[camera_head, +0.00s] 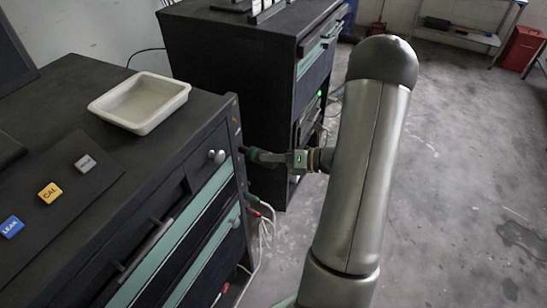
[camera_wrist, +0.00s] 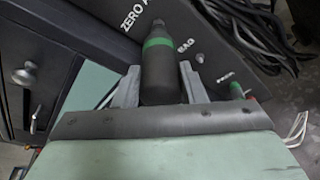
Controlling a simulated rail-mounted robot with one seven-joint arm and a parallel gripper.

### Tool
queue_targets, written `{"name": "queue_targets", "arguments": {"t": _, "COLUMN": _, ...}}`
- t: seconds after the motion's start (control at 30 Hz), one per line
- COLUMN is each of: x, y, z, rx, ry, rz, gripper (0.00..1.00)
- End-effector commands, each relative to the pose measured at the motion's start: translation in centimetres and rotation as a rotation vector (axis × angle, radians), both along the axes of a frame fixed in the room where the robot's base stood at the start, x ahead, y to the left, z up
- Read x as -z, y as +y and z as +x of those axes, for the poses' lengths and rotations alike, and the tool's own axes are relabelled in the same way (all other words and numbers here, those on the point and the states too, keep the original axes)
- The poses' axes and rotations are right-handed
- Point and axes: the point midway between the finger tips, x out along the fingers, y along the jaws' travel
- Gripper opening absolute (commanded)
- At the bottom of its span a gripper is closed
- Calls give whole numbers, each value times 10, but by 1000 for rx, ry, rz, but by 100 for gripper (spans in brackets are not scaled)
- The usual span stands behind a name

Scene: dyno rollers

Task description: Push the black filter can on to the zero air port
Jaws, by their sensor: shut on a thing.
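The black filter can (camera_wrist: 162,85) with a green band is between the two fingers of my gripper (camera_wrist: 160,82) in the wrist view. My gripper is shut on it. Its narrow end points away from me toward a dark panel (camera_wrist: 205,45) lettered "ZERO A", the rest of which is cut off by the can. The zero air port itself is hidden, and I cannot tell whether the can touches it. In the head view, my gripper (camera_head: 300,159) holds the can (camera_head: 262,156) level beside the right side of the near cabinet (camera_head: 70,100).
A second dark cabinet (camera_head: 235,60) stands behind. A small green fitting (camera_wrist: 236,90) and grey cables (camera_wrist: 245,30) are right of the can. Open floor (camera_head: 460,180) lies right.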

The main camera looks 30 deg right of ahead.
Motion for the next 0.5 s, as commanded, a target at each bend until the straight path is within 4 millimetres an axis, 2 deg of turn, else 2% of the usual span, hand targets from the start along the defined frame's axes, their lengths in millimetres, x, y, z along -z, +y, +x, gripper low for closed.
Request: {"name": "queue_targets", "arguments": {"t": 0.5, "x": 0, "y": 5, "z": 6, "rx": -2, "ry": -1, "rz": 0, "gripper": 14}}
